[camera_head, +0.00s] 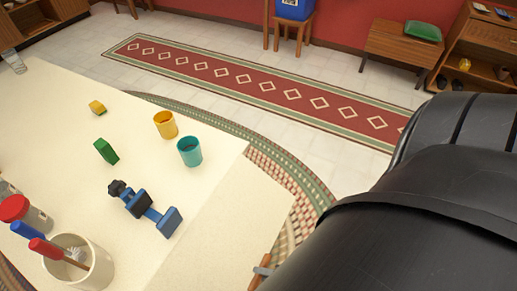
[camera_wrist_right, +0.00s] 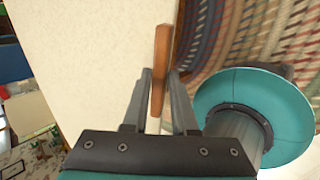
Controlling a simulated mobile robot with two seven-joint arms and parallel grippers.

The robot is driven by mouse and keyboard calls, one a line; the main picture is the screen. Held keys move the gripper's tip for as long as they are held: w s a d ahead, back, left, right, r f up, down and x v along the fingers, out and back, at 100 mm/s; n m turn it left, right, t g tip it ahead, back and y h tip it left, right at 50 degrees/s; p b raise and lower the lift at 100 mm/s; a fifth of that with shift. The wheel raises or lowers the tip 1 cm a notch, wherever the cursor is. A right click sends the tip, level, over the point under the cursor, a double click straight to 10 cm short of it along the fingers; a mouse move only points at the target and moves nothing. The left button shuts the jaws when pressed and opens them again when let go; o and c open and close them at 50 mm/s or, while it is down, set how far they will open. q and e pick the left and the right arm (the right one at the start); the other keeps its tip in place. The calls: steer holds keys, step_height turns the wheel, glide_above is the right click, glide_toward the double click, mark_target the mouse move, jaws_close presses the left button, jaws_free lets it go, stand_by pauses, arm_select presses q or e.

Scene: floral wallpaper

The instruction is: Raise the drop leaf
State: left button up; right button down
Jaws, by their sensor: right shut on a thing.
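The cream drop leaf (camera_head: 236,226) adjoins the right edge of the white tabletop (camera_head: 60,130) along a straight seam. It looks slightly darker than the top; I cannot tell its exact angle. A brown wooden piece (camera_head: 263,266) shows at the leaf's outer edge. My right gripper (camera_wrist_right: 160,78) is shut on this wooden piece, which stands between its two fingers in the right wrist view (camera_wrist_right: 160,50). The leaf's pale surface (camera_wrist_right: 100,50) fills the area left of the fingers there. My black right arm hides much of the head view's right side. My left gripper is not in view.
On the tabletop are a teal cup (camera_head: 189,152), yellow cup (camera_head: 165,125), green block (camera_head: 106,152), yellow block (camera_head: 97,107), blue jointed object (camera_head: 145,208), white holder (camera_head: 90,272) and red-lidded jar (camera_head: 36,222). The leaf looks bare. A patterned rug (camera_head: 285,178) lies beneath.

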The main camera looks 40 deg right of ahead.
step_height(320, 180, up, 15)
steer(key=p, duration=1.2)
steer(key=shift+w+a+p, duration=0.2)
steer(key=shift+w+p, duration=0.2)
steer(key=shift+w, duration=0.05)
steer(key=shift+f, duration=0.1)
steer(key=c, duration=0.8)
jaws_free()
steer(key=s+f+p+v, duration=0.1)
steer(key=p+v, duration=0.1)
steer(key=v, duration=1.3)
steer(key=shift+s+d+r+p, duration=0.2)
steer(key=shift+s+d+p, duration=0.1)
steer(key=shift+s+p, duration=0.1)
